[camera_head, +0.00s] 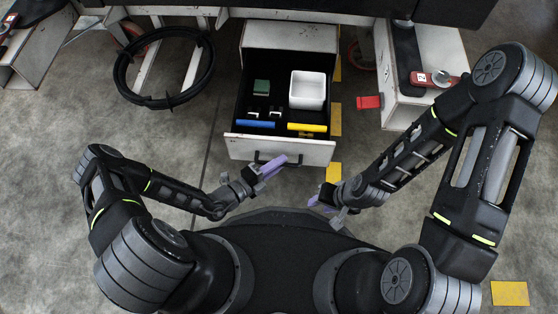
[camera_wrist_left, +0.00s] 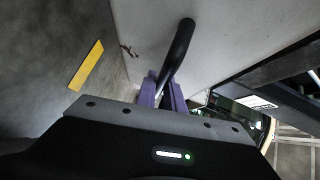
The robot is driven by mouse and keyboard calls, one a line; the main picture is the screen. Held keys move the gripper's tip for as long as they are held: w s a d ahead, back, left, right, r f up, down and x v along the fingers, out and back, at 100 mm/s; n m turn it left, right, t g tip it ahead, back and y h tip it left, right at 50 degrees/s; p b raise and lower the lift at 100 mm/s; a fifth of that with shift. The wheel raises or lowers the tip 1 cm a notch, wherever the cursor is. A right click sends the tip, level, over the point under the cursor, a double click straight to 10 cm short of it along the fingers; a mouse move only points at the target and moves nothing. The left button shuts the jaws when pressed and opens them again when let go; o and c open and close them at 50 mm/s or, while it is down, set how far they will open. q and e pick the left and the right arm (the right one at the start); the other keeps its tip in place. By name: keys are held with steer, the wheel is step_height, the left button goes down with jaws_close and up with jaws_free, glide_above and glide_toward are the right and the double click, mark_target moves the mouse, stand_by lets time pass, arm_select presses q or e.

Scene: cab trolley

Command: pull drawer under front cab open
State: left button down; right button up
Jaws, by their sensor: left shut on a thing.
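The drawer (camera_head: 280,148) under the front cab is pulled well out, and its black inside shows in the head view. It holds a white bin (camera_head: 307,90), a green block (camera_head: 261,87), a blue item (camera_head: 255,124) and a yellow item (camera_head: 306,128). My left gripper (camera_head: 276,166) is at the drawer front, shut on the dark handle (camera_wrist_left: 178,55). In the left wrist view its purple fingers (camera_wrist_left: 163,92) are around the handle bar, close to the pale drawer front (camera_wrist_left: 225,40). My right gripper (camera_head: 322,197) is below and right of the drawer, touching nothing; its finger gap is unclear.
A black coiled hose (camera_head: 164,68) hangs at the upper left. A white cabinet (camera_head: 440,60) with a red-handled tool (camera_head: 435,79) stands at the right. A red item (camera_head: 369,102) is between it and the drawer. Yellow floor markings (camera_head: 510,293) lie on the concrete.

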arm_select(q)
steer(key=c, duration=1.5)
jaws_free()
steer(key=shift+o, duration=0.2)
steer(key=p+v, duration=0.1)
steer(key=v, duration=0.6)
steer(key=shift+s+a+p, duration=0.3)
steer(key=shift+p, duration=0.05)
